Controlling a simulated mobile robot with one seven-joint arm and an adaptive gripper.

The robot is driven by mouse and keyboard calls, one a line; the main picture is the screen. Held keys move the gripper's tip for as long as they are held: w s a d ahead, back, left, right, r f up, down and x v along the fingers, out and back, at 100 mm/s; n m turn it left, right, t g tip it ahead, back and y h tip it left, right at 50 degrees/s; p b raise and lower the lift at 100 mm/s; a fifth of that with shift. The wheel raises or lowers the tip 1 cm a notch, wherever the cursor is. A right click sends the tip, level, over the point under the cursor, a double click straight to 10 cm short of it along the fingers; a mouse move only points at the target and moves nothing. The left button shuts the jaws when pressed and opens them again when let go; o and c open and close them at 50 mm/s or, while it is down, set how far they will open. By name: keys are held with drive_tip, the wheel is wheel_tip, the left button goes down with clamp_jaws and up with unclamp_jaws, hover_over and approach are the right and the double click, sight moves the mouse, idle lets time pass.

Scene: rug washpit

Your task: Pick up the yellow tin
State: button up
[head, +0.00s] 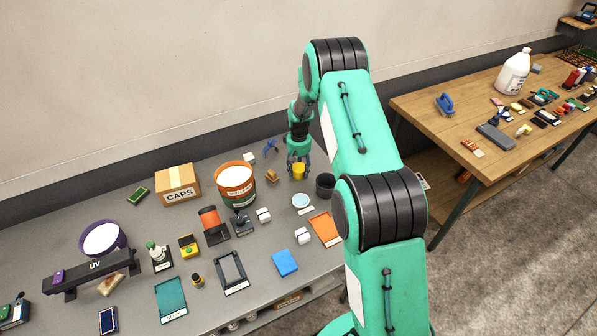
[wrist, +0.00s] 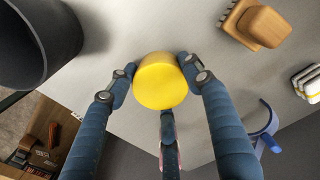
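The yellow tin (wrist: 161,82) is a small round tin in the middle of the wrist view. It also shows in the head view (head: 298,172), near the back edge of the grey table. My gripper (wrist: 157,72) has three blue fingers closed around it, one tip against each side and the third finger at its lower edge in the picture. In the head view my gripper (head: 298,160) is directly over the tin and covers its top. I cannot tell whether the tin rests on the table or is slightly raised.
A dark cup (head: 325,186) stands close to the right of the tin, also large in the wrist view (wrist: 38,42). A wooden brush (wrist: 256,23), a blue hook (wrist: 266,128) and a white-striped block (wrist: 308,83) lie nearby. A large orange-rimmed tub (head: 236,184) stands left.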

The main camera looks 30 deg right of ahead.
sight(299, 167)
idle(0.4)
drive_tip(key=shift+r, duration=0.8)
wheel_tip(299, 167, up, 2)
drive_tip(key=shift+r, duration=0.15)
drive_tip(key=s+a, duration=0.1)
drive_tip(key=s, duration=0.4)
drive_tip(key=s+a, duration=0.2)
drive_tip(key=s, duration=0.3)
drive_tip(key=s+a+r, duration=0.1)
drive_tip(key=s, duration=0.4)
drive_tip(key=shift+s+a, duration=0.15)
drive_tip(key=shift+s, duration=0.1)
